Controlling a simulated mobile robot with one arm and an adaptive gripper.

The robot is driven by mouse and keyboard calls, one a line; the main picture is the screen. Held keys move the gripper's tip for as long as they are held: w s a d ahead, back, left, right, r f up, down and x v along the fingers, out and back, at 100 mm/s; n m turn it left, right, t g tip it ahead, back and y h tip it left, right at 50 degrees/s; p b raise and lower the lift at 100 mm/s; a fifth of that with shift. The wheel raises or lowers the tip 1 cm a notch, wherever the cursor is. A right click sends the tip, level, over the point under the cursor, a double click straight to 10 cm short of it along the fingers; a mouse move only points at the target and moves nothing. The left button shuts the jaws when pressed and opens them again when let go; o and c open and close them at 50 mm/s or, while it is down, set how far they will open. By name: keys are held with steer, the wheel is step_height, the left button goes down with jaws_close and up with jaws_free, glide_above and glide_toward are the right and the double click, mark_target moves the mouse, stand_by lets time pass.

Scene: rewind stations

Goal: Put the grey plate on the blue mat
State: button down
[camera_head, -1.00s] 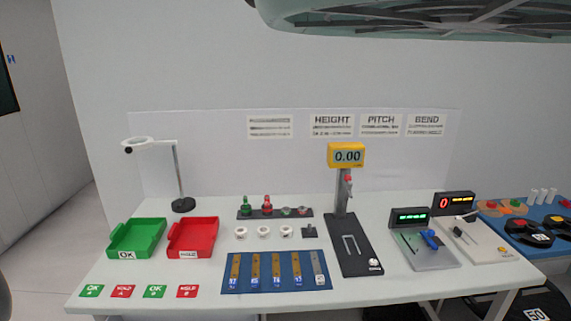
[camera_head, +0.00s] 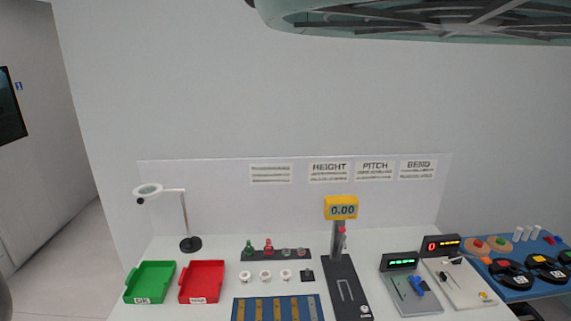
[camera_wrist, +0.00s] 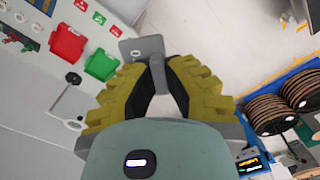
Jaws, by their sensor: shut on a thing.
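My gripper (camera_wrist: 157,62) shows in the wrist view, its yellow fingers shut on a flat grey plate (camera_wrist: 134,47). The plate sticks out beyond the fingertips, above the floor and beside the table. A small dark mark or hole shows on it. In the head view, a blue mat (camera_head: 250,309) lies at the front of the white table, with several brown strips and one grey strip on it. The lower edge of the picture cuts off the mat. My gripper and the held plate do not show in the head view.
Green (camera_head: 150,283) and red (camera_head: 201,282) trays stand left of the mat. A height gauge (camera_head: 341,209) stands right of it, then two small devices. White rings (camera_head: 265,276) lie behind it. A second blue surface (camera_head: 549,247) at right holds reels.

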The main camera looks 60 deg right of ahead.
step_height(320, 180, up, 16)
steer(key=p, duration=1.4)
